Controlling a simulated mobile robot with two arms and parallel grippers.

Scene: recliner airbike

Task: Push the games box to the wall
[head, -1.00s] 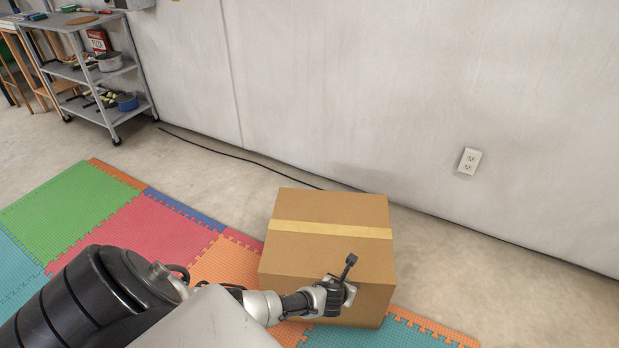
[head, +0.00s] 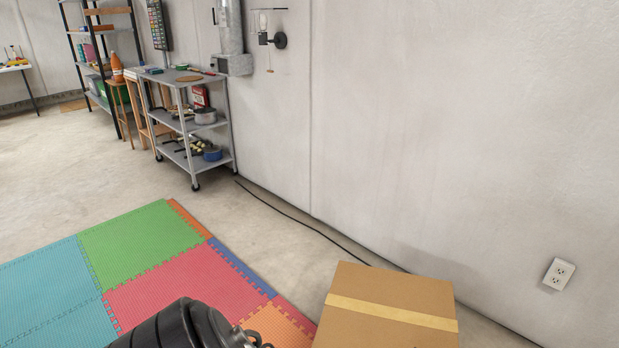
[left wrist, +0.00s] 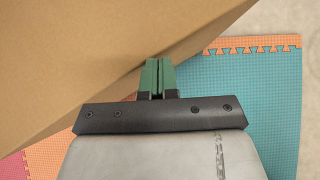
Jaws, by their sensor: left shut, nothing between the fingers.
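The games box is a brown cardboard box (head: 385,330) with a yellow tape strip across its top, at the bottom right of the head view. Its far side is close to the wall; I cannot tell if they touch. In the left wrist view the box side (left wrist: 90,50) fills the upper left. My left gripper (left wrist: 158,65) is shut and empty, its green fingertips against or just in front of the box near its lower edge. In the head view only part of my dark left arm shows, at the bottom. My right gripper is not in view.
A pale wall (head: 420,150) with an outlet (head: 558,273) runs behind the box. A black cable (head: 300,222) lies along its foot. Coloured foam mats (head: 150,240) cover the floor at left. A grey shelf cart (head: 185,125) stands at the wall further left.

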